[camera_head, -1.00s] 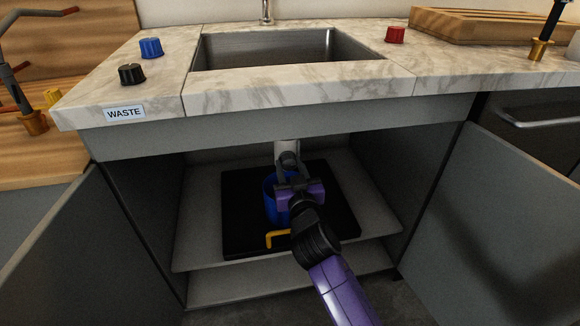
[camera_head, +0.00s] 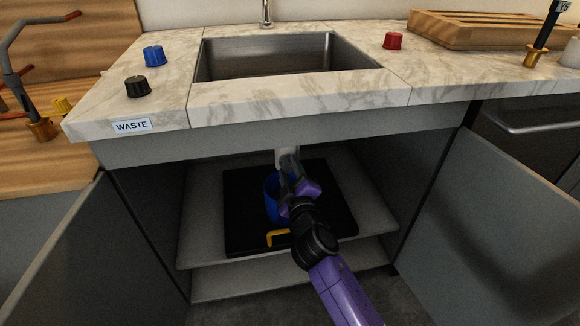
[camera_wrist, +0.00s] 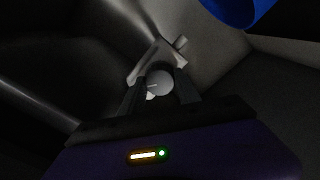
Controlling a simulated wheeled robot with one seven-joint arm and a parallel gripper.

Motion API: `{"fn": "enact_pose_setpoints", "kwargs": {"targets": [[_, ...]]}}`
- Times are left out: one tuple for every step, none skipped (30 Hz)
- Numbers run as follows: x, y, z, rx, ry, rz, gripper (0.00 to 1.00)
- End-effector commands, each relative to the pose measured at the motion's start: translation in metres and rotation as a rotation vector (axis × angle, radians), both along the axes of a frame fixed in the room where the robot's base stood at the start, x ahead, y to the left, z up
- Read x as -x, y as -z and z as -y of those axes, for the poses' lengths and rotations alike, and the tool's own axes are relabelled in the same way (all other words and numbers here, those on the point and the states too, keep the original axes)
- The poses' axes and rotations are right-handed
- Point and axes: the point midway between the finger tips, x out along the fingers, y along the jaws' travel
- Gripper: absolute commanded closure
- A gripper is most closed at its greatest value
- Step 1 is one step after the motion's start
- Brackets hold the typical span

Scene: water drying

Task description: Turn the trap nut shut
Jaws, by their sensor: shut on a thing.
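The trap nut shows in the wrist view as a round pale-grey piece (camera_wrist: 160,82) between the two dark fingers. My gripper (camera_head: 288,160) is inside the open cabinet under the sink, shut on the nut at the lower end of the white drain pipe (camera_head: 284,155). In the wrist view my gripper (camera_wrist: 157,92) has a finger on each side of it. My gripper's purple body is tilted in the head view. The gripper hides most of the nut in the head view, and I cannot tell how tight the nut is.
A blue bucket (camera_head: 270,186) stands behind my gripper on a black mat (camera_head: 240,225); its blue side shows in the wrist view (camera_wrist: 238,8). A yellow handle-like piece (camera_head: 277,238) lies at the mat's front. Open doors (camera_head: 55,250) (camera_head: 500,210) flank the cabinet.

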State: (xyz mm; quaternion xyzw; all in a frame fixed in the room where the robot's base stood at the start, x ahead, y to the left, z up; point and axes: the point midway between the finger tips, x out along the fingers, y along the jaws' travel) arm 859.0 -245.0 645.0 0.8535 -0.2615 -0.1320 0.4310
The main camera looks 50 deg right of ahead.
Motion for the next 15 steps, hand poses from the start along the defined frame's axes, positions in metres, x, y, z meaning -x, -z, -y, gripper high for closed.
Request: {"fn": "enact_pose_setpoints", "kwargs": {"targets": [[0.0002, -0.0011, -0.0002, 0.037, 0.0, -0.028, 1.0], [0.0002, -0.001, -0.0003, 0.06, 0.0, -0.043, 1.0], [0.0002, -0.0011, -0.0004, 0.092, 0.0, -0.065, 1.0], [0.0002, -0.0012, -0.0004, 0.116, -0.001, -0.08, 1.0], [0.0002, -0.0012, -0.0004, 0.139, -0.001, -0.096, 1.0], [0.0002, -0.0013, -0.0004, 0.169, -0.001, -0.116, 1.0], [0.0002, -0.0013, -0.0004, 0.193, -0.001, -0.132, 1.0], [0.0002, -0.0011, -0.0004, 0.215, 0.0, -0.148, 1.0], [0.0003, -0.0008, -0.0003, 0.243, -0.001, -0.168, 1.0], [0.0003, -0.0007, -0.0003, 0.265, -0.001, -0.183, 1.0], [0.0002, -0.0006, -0.0004, 0.285, -0.001, -0.196, 1.0], [0.0003, -0.0005, -0.0003, 0.311, -0.001, -0.214, 1.0], [0.0003, -0.0005, -0.0004, 0.331, -0.001, -0.227, 1.0], [0.0003, -0.0005, -0.0005, 0.35, -0.001, -0.238, 1.0], [0.0003, -0.0006, -0.0004, 0.374, -0.001, -0.255, 1.0]]}}
